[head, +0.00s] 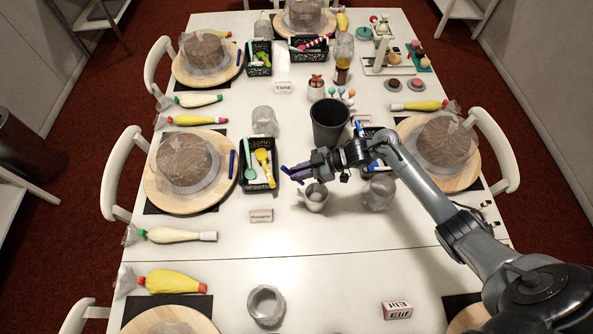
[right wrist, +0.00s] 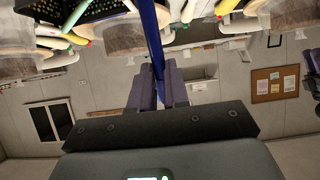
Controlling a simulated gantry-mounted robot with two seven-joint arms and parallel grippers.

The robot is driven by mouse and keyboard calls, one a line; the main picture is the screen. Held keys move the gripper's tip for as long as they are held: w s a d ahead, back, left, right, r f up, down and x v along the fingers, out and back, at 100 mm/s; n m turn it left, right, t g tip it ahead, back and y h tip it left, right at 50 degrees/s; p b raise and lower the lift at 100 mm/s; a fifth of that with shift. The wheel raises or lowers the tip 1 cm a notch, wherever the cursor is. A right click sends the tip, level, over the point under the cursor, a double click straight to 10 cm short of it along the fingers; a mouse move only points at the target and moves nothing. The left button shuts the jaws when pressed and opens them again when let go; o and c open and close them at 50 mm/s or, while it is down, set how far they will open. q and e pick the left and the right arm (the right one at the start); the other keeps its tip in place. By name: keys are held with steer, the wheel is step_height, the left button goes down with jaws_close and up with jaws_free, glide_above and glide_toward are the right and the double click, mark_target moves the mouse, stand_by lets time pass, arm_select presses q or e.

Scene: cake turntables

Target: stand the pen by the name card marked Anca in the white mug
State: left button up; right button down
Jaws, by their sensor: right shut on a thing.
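My right gripper (head: 296,182) reaches in from the right with its purple fingers just above and left of the white mug (head: 314,197). In the right wrist view the fingers (right wrist: 155,88) are shut on a blue pen (right wrist: 152,40), which sticks out beyond them. I cannot read a card marked Anca; one card (head: 361,118) behind my right arm is partly hidden and unreadable. My left gripper is not in view.
A dark grey bin (head: 329,122) stands just behind the gripper. A black basket of tools (head: 259,183) is left of the mug. Another blue pen (head: 232,163) lies beside the left cake. A grey jar (head: 378,192) is right of the mug. The table in front of the mug is clear.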

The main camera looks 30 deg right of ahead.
mark_target(303, 182)
steer(key=shift+s+d+f+b, duration=0.2)
steer(key=shift+d+f+b, duration=0.1)
steer(key=shift+f+b, duration=0.35)
steer(key=shift+s+d+f+b, duration=0.15)
steer(key=shift+d+f+b, duration=0.1)
steer(key=shift+f+b, duration=0.35)
steer(key=f+b, duration=0.1)
steer(key=d+f, duration=0.1)
steer(key=s+f+b, duration=0.1)
steer(key=shift+d+f+b, duration=0.1)
steer(key=shift+d+b, duration=0.1)
steer(key=shift+b, duration=0.15)
steer(key=shift+s+d+f+b, duration=0.2)
steer(key=shift+d+f+b, duration=0.2)
steer(key=shift+f, duration=0.3)
steer(key=shift+s+d+f+b, duration=0.15)
steer(key=shift+d+f+b, duration=0.15)
steer(key=shift+f+b, duration=0.3)
steer(key=shift+s+d+f+b, duration=0.2)
steer(key=shift+d+f+b, duration=0.15)
steer(key=shift+f, duration=0.45)
steer(key=c, duration=1)
jaws_free()
steer(key=shift+c, duration=0.2)
